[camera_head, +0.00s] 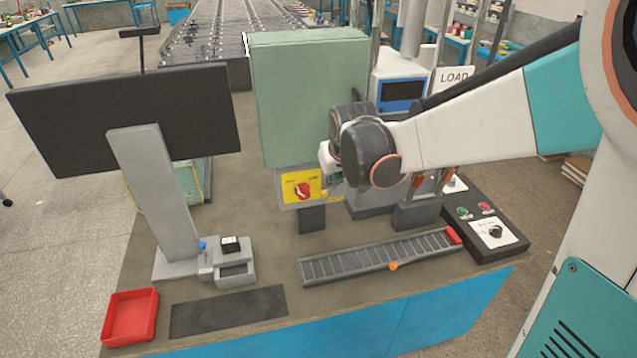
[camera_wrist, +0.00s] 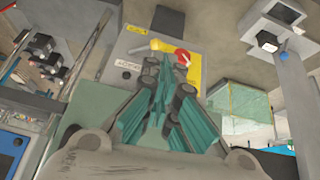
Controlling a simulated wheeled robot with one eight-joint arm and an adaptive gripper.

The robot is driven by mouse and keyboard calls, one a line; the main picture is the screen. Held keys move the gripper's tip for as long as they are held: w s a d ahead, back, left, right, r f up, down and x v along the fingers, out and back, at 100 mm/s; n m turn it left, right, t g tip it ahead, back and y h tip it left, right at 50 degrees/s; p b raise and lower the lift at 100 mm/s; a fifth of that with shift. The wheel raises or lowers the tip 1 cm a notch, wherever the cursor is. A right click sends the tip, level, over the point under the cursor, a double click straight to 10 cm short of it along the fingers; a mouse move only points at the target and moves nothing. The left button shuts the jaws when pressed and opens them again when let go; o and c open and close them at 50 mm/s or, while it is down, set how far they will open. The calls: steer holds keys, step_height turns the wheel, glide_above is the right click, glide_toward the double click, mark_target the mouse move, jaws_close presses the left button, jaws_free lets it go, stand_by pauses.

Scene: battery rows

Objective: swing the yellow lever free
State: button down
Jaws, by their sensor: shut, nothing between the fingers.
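In the head view the yellow plate (camera_head: 290,184) and red knob (camera_head: 303,191) show at the box's lower front, and the lever is mostly hidden by my wrist. My gripper (camera_wrist: 166,68) is shut and empty, its teal fingertips close to the lever and knob. I cannot tell whether they touch the lever. My gripper (camera_head: 335,181) is small and partly hidden in the head view.
A monitor (camera_head: 125,115) on a grey stand is left of the box. A slotted rail (camera_head: 378,257) and a control panel (camera_head: 490,228) lie right of centre. A red tray (camera_head: 130,316) and dark mat (camera_head: 228,312) are at the front left.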

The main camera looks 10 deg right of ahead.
steer(key=shift+f, duration=0.1)
steer(key=b+x, duration=0.4)
steer(key=x, duration=0.9)
steer(key=shift+w+d+f+b, duration=0.2)
steer(key=shift+w+f+b, duration=0.05)
steer(key=shift+w+b, duration=0.1)
steer(key=shift+w+a+f, duration=0.1)
steer(key=shift+h, duration=0.3)
